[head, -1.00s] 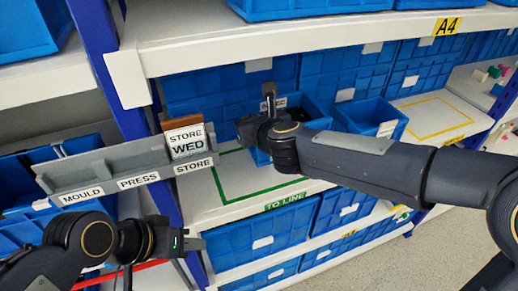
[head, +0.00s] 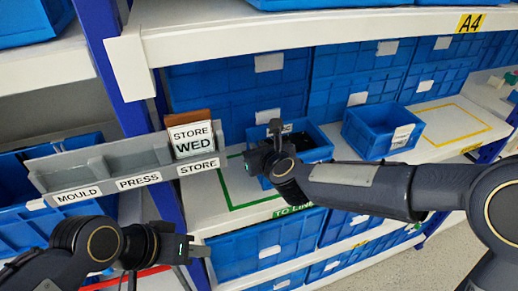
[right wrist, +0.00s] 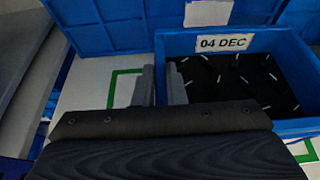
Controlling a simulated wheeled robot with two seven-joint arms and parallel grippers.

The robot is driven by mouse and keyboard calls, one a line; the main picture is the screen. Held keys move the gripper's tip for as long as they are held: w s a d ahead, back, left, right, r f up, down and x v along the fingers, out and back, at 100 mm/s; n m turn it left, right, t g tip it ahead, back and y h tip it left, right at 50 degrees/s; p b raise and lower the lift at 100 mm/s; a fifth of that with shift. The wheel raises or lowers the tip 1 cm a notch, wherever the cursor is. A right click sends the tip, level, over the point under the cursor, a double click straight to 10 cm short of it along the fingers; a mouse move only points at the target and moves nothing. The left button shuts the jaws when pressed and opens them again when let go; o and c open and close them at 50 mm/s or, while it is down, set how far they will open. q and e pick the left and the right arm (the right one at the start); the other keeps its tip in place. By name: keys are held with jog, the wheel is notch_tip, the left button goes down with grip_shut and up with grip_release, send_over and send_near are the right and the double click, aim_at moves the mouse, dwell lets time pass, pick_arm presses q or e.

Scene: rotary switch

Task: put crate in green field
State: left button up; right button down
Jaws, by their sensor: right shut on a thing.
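The blue crate (head: 318,152), dark inside with a "04 DEC" label, is over the right part of the green field (head: 228,190) on the middle shelf, partly hidden by my right arm. It also shows in the right wrist view (right wrist: 292,126). My right gripper (head: 268,150) is shut on the crate's left wall; its fingers also show in the right wrist view (right wrist: 163,88). Whether the crate's base touches the shelf is hidden. My left gripper (head: 198,248) is in front of the rack at lower left, apart from the crate; its finger gap is not clear.
Another blue crate (head: 383,131) stands to the right, beside a yellow-outlined field (head: 455,123). Large blue bins (head: 235,90) line the back. A grey card holder (head: 110,168) with a STORE WED card (head: 191,139) stands at left. The upper shelf edge (head: 290,34) is overhead.

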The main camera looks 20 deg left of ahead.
jog(key=c, duration=1.5)
grip_release()
jog(key=shift+s+d, duration=0.1)
jog(key=shift+s, duration=0.05)
jog(key=v, duration=1.1)
jog(key=shift+s+r+b, duration=0.2)
jog(key=shift+s+b, duration=0.1)
jog(key=shift+b, duration=0.05)
jog(key=shift+d, duration=0.2)
